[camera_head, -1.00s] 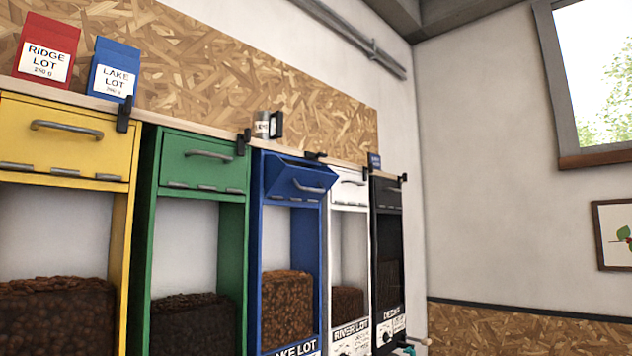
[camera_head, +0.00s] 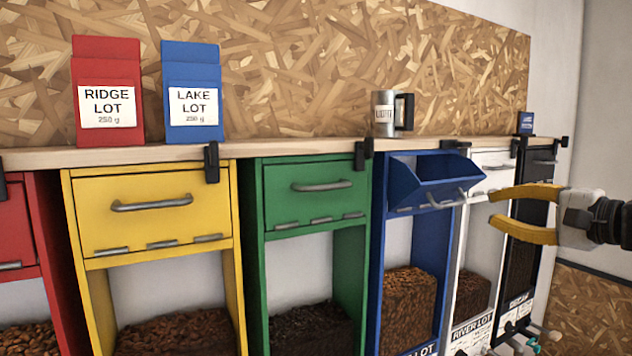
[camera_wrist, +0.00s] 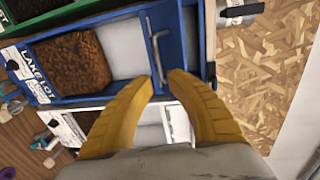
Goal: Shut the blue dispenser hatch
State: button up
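The blue dispenser (camera_head: 375,270) stands between the green and white ones. Its hatch (camera_head: 425,178) is tipped outward at the top, showing an open, trough-like inside, with a grey bar handle on its front. My gripper (camera_head: 492,207), with yellow fingers, is at the right of the hatch, close to the handle's right end. In the wrist view the handle (camera_wrist: 158,48) lies just ahead of the fingertips (camera_wrist: 160,80), its lower end near the gap between them. The fingers are apart, with nothing clearly held. I cannot tell whether they touch the handle.
Green (camera_head: 315,192), yellow (camera_head: 150,208) and white (camera_head: 492,160) dispensers have shut hatches. A wooden shelf (camera_head: 290,147) above carries a red bag (camera_head: 107,95), a blue bag (camera_head: 192,95) and a metal mug (camera_head: 384,115). Black clamps (camera_head: 211,162) stick out along the shelf edge.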

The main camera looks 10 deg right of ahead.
aim_at(454, 204)
jog(key=x, duration=0.5)
jog(key=p+x, duration=0.1)
jog(key=x, duration=0.4)
jog(key=shift+w+a+f, duration=0.1)
jog(key=shift+w+a, duration=0.15)
jog(key=shift+a, duration=0.05)
grip_shut()
